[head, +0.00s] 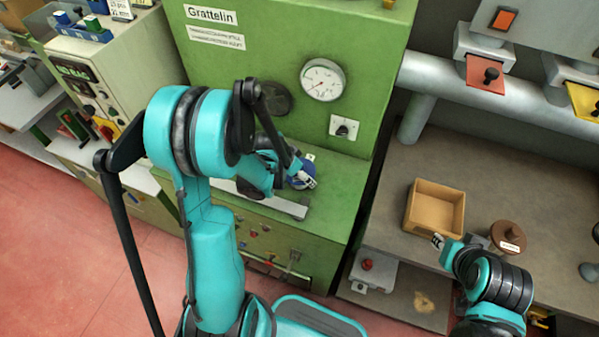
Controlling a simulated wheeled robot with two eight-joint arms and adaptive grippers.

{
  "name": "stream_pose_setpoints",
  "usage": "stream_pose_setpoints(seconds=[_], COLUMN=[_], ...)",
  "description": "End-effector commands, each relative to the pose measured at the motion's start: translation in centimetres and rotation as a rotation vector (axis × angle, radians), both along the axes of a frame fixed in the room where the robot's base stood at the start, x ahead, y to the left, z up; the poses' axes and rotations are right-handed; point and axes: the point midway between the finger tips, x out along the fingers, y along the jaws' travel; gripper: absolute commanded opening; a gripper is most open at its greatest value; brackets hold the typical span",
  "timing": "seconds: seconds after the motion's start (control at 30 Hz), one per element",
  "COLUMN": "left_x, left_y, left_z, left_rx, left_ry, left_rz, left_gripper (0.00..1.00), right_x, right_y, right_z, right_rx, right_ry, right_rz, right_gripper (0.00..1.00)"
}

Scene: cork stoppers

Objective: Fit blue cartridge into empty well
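A dark blue rounded thing (296,181), which may be the blue cartridge, shows at the ledge of the green machine. My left gripper (307,171) is right at it, with pale fingertip parts against or in front of the blue. My own arm hides part of both, and I cannot tell whether the fingers are closed on it. I cannot make out an empty well; my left arm covers part of the ledge. My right gripper (439,241) is at the front right edge of a wooden box, with its opening not clear.
The green machine (275,30) has a gauge (322,79) and a switch (343,127). The open wooden box (434,208) and a brown lidded jar (507,237) stand on the right bench. A blue rack (85,32) sits on the machine at upper left. The red floor is clear at left.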

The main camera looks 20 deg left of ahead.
Motion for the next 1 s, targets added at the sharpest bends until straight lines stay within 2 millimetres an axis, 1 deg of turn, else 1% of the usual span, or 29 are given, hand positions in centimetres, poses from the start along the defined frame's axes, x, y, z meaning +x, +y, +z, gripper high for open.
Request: stream_pose_setpoints(seconds=[1.0], left_x=[0.0], left_y=[0.0], left_z=[-1.6], left_rx=[0.000], left_ry=[0.000], left_rz=[0.000], left_gripper=[0.28], right_x=[0.0], right_y=[0.0], right_z=[-1.6], right_rx=[0.000], right_ry=[0.000], right_rz=[0.000], right_gripper=[0.29])
